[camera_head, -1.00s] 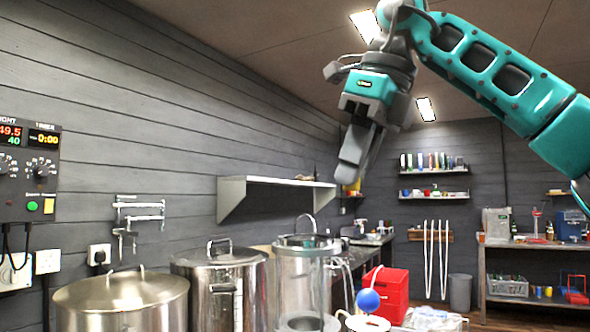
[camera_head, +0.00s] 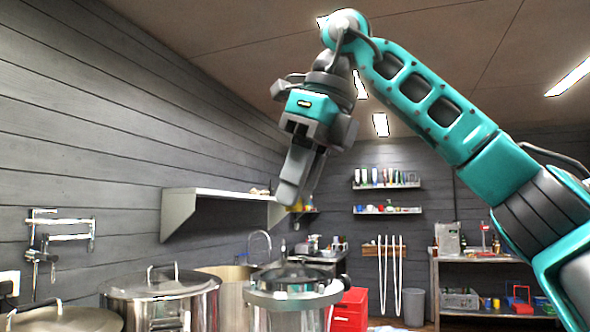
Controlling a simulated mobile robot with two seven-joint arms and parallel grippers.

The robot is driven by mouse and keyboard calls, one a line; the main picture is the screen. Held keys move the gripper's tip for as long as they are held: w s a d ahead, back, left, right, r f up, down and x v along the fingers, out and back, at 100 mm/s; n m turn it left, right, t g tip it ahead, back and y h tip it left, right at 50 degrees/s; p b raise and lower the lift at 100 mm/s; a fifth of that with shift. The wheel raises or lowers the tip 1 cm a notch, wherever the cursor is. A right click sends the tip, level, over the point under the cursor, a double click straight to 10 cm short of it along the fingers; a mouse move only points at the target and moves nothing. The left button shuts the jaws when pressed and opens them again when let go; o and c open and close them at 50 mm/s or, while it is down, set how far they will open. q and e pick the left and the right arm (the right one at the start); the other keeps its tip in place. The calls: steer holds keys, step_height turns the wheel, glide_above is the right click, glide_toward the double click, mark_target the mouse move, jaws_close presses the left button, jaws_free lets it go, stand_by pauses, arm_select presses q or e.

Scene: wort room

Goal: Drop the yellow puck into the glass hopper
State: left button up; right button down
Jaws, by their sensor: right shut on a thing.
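My right gripper (camera_head: 297,190) hangs from the teal arm, fingers pointing down. It is shut on the yellow puck (camera_head: 299,207), of which only a small yellow part shows at the fingertips; the fingers hide the rest. The glass hopper (camera_head: 290,317) is a clear cylinder with a metal rim (camera_head: 293,299) at the bottom centre. Its lower part is cut off by the picture edge. In the picture, the gripper and puck appear above the rim, with a clear gap. I cannot tell whether the puck is directly over the opening. My left gripper is not in view.
Lidded steel pots (camera_head: 160,303) stand left of the hopper. A wall shelf (camera_head: 222,200) juts out behind the gripper. A red drawer box (camera_head: 351,310) is behind the hopper to the right. A shelving table (camera_head: 480,257) stands far right.

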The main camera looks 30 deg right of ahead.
step_height(320, 180, down, 7)
steer(key=shift+r, duration=0.15)
stand_by(0.4)
steer(key=shift+w, duration=0.1)
steer(key=c, duration=1)
jaws_free()
steer(key=shift+o, duration=0.2)
steer(key=shift+r, duration=0.1)
steer(key=v, duration=1.2)
steer(key=shift+s+d+r, duration=0.15)
steer(key=shift+s+r, duration=0.1)
steer(key=shift+r, duration=0.05)
